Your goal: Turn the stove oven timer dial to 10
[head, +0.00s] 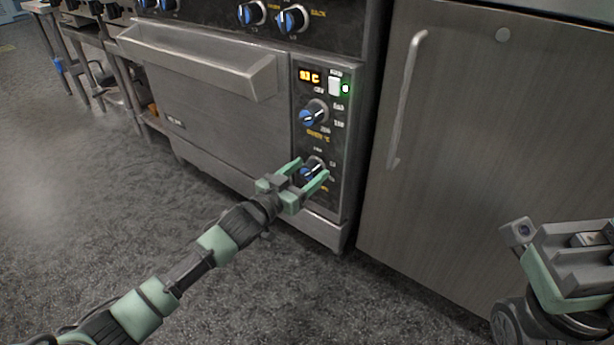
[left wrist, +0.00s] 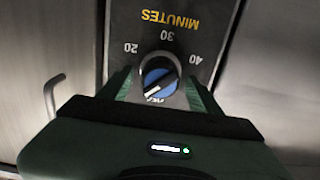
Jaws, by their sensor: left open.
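The oven timer dial (head: 313,166) is the lower knob on the stove's control panel, a round knob with a blue face. In the left wrist view the dial (left wrist: 159,76) shows upside down under the word MINUTES, with 20, 30 and 40 around it. A pale pointer bar lies slanted across its face. My left gripper (head: 307,172) is open at the dial, one finger on each side. In the left wrist view the gripper (left wrist: 160,88) shows gaps between both fingers and the knob. The gripper body hides the panel beyond the dial.
The oven temperature knob (head: 313,113) sits just above, below a lit orange display (head: 309,76) and a switch (head: 334,86). The oven door handle (head: 205,62) juts out to the left. A steel cabinet (head: 490,150) stands close on the right. The floor in front is clear.

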